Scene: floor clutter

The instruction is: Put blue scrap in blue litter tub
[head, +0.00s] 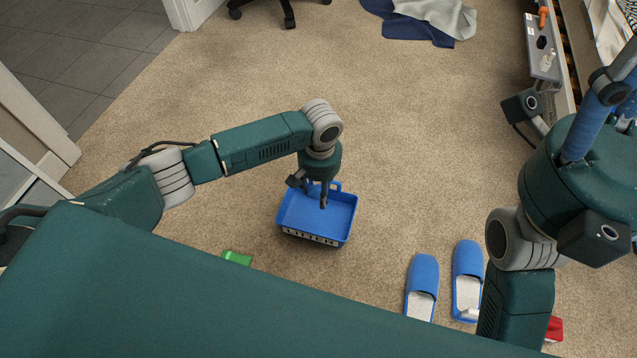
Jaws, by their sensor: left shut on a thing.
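The blue litter tub (290,222) is on the carpet near the middle of the head view, with lettering on its front wall. My left gripper (322,203) points down over the tub's inside, at its right half. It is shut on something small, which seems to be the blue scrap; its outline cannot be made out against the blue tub. How high the fingertips are above the tub floor is hard to tell.
Two blue slippers (422,276) lie right of the tub. A green item (236,257) lies at its front left, partly hidden by my body. A red item (554,329) is at the lower right. Cloths (425,18) lie at the back. Carpet behind the tub is clear.

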